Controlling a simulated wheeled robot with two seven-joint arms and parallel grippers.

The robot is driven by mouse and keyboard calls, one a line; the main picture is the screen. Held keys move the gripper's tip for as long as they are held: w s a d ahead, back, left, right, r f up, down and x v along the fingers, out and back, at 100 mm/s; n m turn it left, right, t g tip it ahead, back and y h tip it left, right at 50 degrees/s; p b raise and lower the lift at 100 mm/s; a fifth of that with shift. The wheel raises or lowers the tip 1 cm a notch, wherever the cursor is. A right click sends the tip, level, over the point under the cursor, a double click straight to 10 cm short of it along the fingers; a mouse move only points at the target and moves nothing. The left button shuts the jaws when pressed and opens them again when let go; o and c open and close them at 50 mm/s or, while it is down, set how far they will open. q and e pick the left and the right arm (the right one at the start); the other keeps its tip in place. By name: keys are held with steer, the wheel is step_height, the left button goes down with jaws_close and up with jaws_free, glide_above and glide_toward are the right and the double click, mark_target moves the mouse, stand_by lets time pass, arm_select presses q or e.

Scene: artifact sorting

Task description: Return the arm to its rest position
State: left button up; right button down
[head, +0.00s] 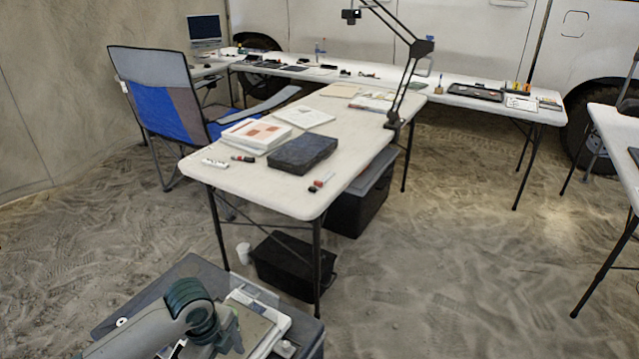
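My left arm comes in at the bottom left, a grey-beige link with a dark teal joint, bent over a grey case. The arm reaches down past the bottom edge of the picture, and I cannot make out its gripper fingers. My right arm and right gripper are not in view. The grey case (125,309) stands at the bottom left, with a white-rimmed tray (277,328) on it partly behind my arm.
A white folding table (345,150) stands ahead with books (255,133), a dark case (303,154), markers and a lamp. A blue chair (160,90) stands left. Sandy floor is clear at lower right.

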arm_select(q)
steer(key=s+d+f+n+t+h, duration=0.2)
steer(key=s+d+f+n, duration=0.2)
steer(key=s+d+n, duration=0.5)
steer(key=s+a+n+t+y, duration=0.1)
steer(key=s+a+n, duration=0.4)
steer(key=s, duration=0.3)
steer(key=s+a+n+y, duration=0.2)
steer(key=s+a+n, duration=0.4)
steer(key=s, duration=0.1)
steer(key=d+f+t+p, duration=0.1)
steer(key=f, duration=1.5)
steer(key=w+d+f+h, duration=0.1)
steer(key=d+f, duration=0.1)
steer(key=f, duration=1.5)
steer(key=shift+d+t+p, duration=0.25)
steer(key=shift+t+p, duration=0.1)
steer(key=shift+t, duration=0.05)
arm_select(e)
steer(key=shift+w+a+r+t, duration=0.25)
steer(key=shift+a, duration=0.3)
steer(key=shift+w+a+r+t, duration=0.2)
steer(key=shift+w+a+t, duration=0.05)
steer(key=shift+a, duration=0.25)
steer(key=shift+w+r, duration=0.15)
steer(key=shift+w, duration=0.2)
